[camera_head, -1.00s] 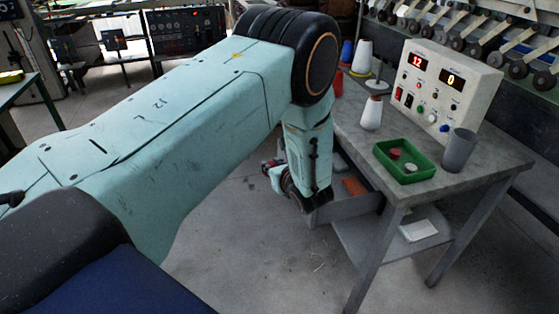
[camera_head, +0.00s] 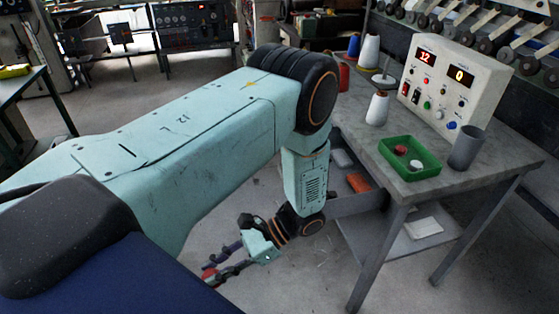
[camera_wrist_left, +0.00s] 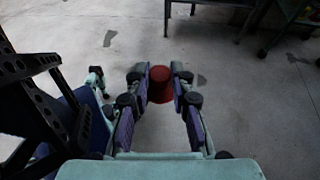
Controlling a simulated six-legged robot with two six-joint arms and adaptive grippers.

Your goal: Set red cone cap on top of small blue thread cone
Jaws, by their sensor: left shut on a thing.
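My left gripper (camera_head: 211,270) is shut on the red cone cap (camera_head: 208,275), low over the floor and left of the table. In the left wrist view the cap (camera_wrist_left: 160,88) sits between the two fingertips of the gripper (camera_wrist_left: 160,74). The small blue thread cone (camera_head: 354,45) stands at the back of the table, beside a larger white cone (camera_head: 370,53), well apart from the gripper.
The table (camera_head: 405,185) also holds a red cone (camera_head: 343,76), a nearer white cone (camera_head: 377,110), a green tray (camera_head: 428,171) with small red and white pieces, a grey cup (camera_head: 467,148) and a control box (camera_head: 455,88). A drawer (camera_head: 352,204) stands open below.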

